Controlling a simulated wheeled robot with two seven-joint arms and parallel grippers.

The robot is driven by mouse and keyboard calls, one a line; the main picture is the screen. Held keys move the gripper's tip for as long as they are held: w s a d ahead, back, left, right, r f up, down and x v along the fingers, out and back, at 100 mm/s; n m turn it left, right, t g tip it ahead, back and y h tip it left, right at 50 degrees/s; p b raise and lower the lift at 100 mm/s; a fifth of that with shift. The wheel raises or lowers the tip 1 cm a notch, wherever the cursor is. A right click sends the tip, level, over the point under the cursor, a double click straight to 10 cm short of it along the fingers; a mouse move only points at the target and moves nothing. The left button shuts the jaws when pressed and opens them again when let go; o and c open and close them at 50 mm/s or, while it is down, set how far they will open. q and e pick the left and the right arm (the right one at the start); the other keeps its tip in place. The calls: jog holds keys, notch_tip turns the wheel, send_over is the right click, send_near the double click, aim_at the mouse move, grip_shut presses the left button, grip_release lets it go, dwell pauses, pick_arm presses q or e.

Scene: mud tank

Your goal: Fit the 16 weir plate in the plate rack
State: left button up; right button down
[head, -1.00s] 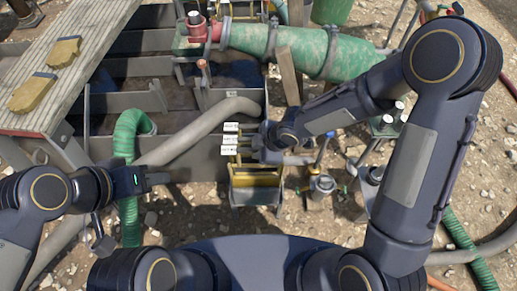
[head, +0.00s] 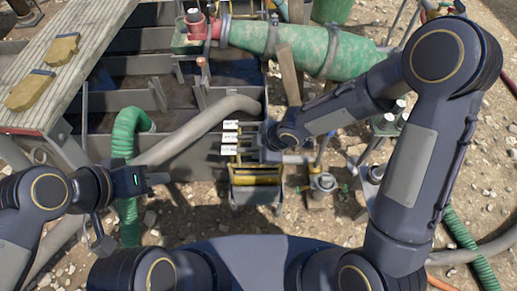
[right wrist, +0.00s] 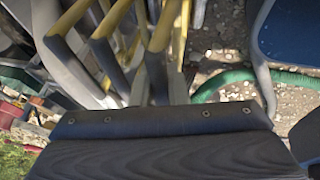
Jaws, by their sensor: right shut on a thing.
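The plate rack (head: 256,194) stands at the middle of the head view, beside the tank wall. Several yellow-edged weir plates (right wrist: 122,40) show in the right wrist view. My right gripper (head: 262,143) is at the rack, close beside the tags, shut on a weir plate. Its fingertips and the held plate's lower edge are largely hidden. My left gripper (head: 161,179) is left of the rack, apart from it, with no object visible in it; its jaw opening is unclear.
A grey hose (head: 200,130) crosses the tank wall left of the rack. A green hose (head: 126,150) hangs near my left gripper. A green pipe (head: 290,45) lies behind. Gloves (head: 45,75) rest on the walkway. Valves (head: 322,184) stand right of the rack.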

jog(key=shift+f+b, duration=0.35)
jog(key=c, duration=1.3)
grip_release()
jog(key=shift+c, duration=0.2)
jog(key=p+v, duration=0.4)
jog(key=v, duration=0.3)
jog(key=shift+r, duration=0.4)
jog(key=shift+s+d, duration=0.1)
jog(key=shift+d, duration=0.05)
